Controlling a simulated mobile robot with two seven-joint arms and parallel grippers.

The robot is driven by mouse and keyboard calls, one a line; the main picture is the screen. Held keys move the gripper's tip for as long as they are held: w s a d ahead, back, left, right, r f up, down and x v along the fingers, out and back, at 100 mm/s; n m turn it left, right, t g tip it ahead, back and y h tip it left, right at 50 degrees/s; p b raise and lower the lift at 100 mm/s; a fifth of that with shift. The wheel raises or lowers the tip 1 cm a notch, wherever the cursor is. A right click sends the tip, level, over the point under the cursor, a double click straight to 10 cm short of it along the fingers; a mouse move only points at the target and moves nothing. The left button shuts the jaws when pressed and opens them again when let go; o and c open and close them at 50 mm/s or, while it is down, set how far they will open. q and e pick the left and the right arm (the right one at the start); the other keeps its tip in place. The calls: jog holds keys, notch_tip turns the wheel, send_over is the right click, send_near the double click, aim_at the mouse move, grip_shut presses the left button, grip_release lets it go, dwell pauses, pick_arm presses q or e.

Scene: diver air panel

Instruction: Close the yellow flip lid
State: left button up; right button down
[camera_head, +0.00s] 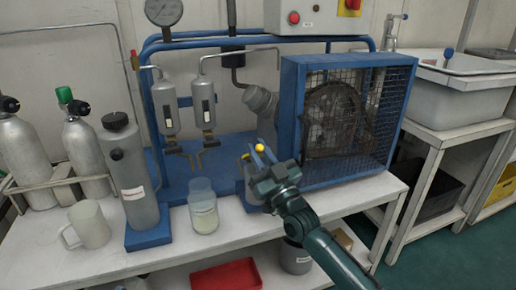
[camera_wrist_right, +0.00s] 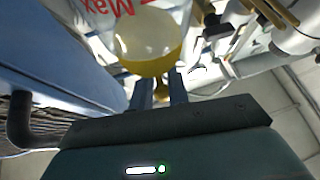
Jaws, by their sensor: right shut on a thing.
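The yellow flip lid shows as a small round yellow piece (camera_head: 260,148) between my right fingertips in the head view. The lid's hinge and exact angle are hard to tell. My left gripper is out of view.
A blue caged fan unit (camera_head: 345,115) stands close right of my gripper. A clear jar (camera_head: 203,208), a grey cylinder (camera_head: 130,172) and a white mug (camera_head: 88,225) stand on the white bench to the left. Pipes and filters (camera_head: 204,102) rise behind.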

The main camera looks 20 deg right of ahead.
jog(key=shift+s, duration=0.1)
jog(key=c, duration=1.4)
grip_release()
jog(key=shift+s, duration=0.1)
jog(key=p+v, duration=0.2)
jog(key=v, duration=1.1)
jog(key=shift+p, duration=0.35)
